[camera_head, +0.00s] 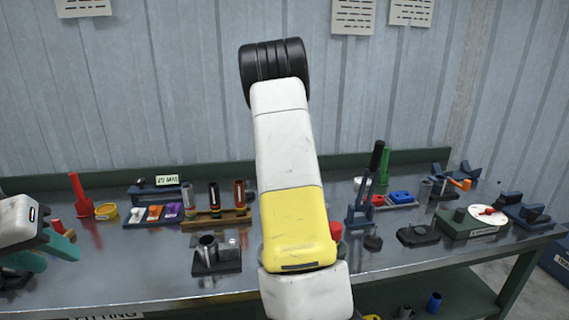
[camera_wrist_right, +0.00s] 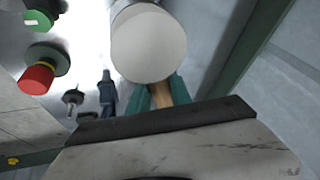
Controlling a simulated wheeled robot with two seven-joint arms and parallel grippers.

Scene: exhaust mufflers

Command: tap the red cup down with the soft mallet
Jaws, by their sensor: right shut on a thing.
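The red cup (camera_head: 336,231) shows only in part in the head view, behind my right arm on the bench. In the right wrist view a red cup (camera_wrist_right: 37,80) with an olive ring stands at the left. My right gripper (camera_wrist_right: 162,92) has teal fingers shut on the wooden handle of the soft mallet (camera_wrist_right: 150,45), whose pale round head is close to the camera. The mallet head is apart from the cup, to its right in that picture. The right gripper is hidden in the head view. My left gripper (camera_head: 52,254) is open and empty at the left bench edge.
A green object (camera_wrist_right: 38,20) is near the red cup.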

